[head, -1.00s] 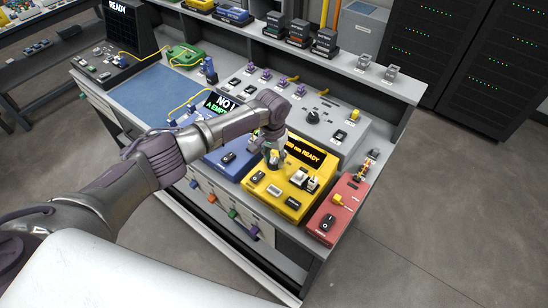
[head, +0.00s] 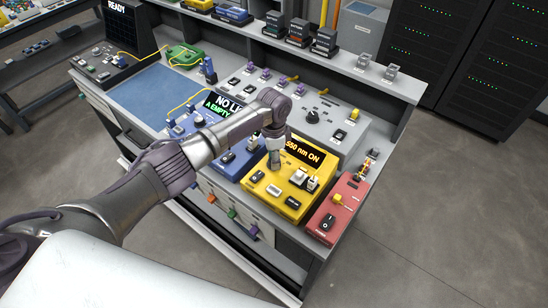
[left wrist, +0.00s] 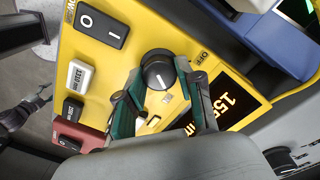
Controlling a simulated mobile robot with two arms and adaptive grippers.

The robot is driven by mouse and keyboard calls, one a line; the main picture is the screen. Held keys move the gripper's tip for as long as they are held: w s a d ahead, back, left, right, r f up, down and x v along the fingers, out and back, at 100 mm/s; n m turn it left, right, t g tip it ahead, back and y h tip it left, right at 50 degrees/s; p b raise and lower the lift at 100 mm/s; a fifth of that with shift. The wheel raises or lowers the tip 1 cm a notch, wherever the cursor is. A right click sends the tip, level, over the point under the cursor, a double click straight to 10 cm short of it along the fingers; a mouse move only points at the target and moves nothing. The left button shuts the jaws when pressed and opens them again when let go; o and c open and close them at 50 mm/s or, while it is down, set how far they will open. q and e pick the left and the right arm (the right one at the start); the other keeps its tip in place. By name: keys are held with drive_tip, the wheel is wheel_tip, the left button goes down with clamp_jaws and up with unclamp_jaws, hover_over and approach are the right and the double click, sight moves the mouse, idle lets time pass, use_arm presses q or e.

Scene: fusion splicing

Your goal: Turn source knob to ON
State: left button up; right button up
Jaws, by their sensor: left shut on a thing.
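The yellow source box (head: 262,192) sits on the bench, and its display (head: 303,153) reads "ON" after the wavelength. In the left wrist view its round black source knob (left wrist: 158,68) has a white pointer line, with an "OFF" label (left wrist: 203,57) to its upper right. My left gripper (head: 275,161) is over the knob, mostly hiding it in the head view. In the left wrist view its green fingers stand on either side of the knob, shut on it. A dark arm part, probably my right gripper (left wrist: 32,106), shows small at the left edge; its jaws are unclear.
A blue box (head: 228,158) stands left of the yellow box and a red box with a switch (head: 327,222) stands right. A grey panel with a knob (head: 312,117) is behind. The blue mat (head: 150,92) is clear at left.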

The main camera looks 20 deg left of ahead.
use_arm(q)
drive_tip(key=shift+m, duration=1.1)
drive_tip(key=o, duration=1.2)
drive_tip(key=shift+c, duration=0.2)
drive_tip(key=shift+r, duration=0.2)
wheel_tip(320, 180, up, 12)
drive_tip(key=shift+w+f, duration=0.15)
drive_tip(key=shift+w, duration=0.05)
